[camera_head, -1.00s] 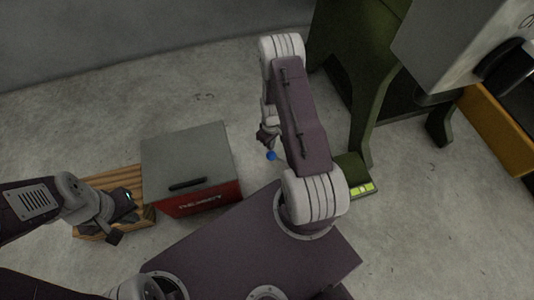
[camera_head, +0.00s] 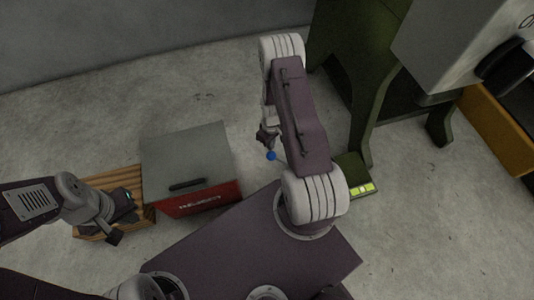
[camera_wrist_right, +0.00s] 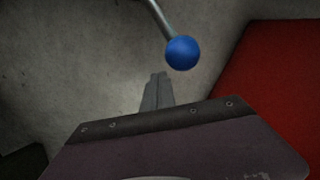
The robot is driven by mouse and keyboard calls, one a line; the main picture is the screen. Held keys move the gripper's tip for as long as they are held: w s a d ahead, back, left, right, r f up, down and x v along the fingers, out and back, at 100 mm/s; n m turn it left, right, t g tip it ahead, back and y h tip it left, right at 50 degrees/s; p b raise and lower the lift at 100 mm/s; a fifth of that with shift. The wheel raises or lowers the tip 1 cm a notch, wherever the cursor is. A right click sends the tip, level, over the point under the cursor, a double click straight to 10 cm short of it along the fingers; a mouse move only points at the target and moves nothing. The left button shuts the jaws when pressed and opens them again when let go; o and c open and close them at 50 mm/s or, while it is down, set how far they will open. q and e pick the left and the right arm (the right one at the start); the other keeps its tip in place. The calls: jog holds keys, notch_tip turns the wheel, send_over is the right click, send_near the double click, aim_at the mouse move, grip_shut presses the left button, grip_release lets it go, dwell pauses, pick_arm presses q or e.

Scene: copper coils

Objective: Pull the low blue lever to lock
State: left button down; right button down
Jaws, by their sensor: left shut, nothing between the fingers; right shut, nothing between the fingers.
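The low lever's blue ball knob (camera_head: 271,156) shows in the head view just below my right gripper (camera_head: 268,138). In the right wrist view the blue knob (camera_wrist_right: 182,53) sits on a thin grey metal rod (camera_wrist_right: 158,14) that comes in from the top edge. My right gripper (camera_wrist_right: 158,90) is shut and empty, its fingertips short of the knob and a little left of it in that view, with a visible gap. The lever's base is hidden behind my right arm in the head view. My left gripper (camera_head: 118,236) is shut and empty at the lower left, by a wooden pallet.
A grey-topped red box (camera_head: 190,150) with a black handle stands left of the lever, on or beside the wooden pallet (camera_head: 95,184). Bare concrete floor lies between.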

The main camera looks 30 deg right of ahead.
dwell(0.3)
jog(key=shift+s+a+p, duration=0.4)
jog(key=shift+s+a, duration=0.05)
jog(key=shift+s, duration=0.25)
jog(key=shift+s+a+p, duration=0.4)
jog(key=shift+s, duration=0.25)
jog(key=shift+s+a+p, duration=1.25)
jog(key=shift+s+a, duration=0.8)
jog(key=shift+s, duration=1.2)
notch_tip(320, 180, up, 10)
jog(key=w+d+p, duration=0.1)
jog(key=p, duration=0.9)
jog(key=shift+w, duration=0.4)
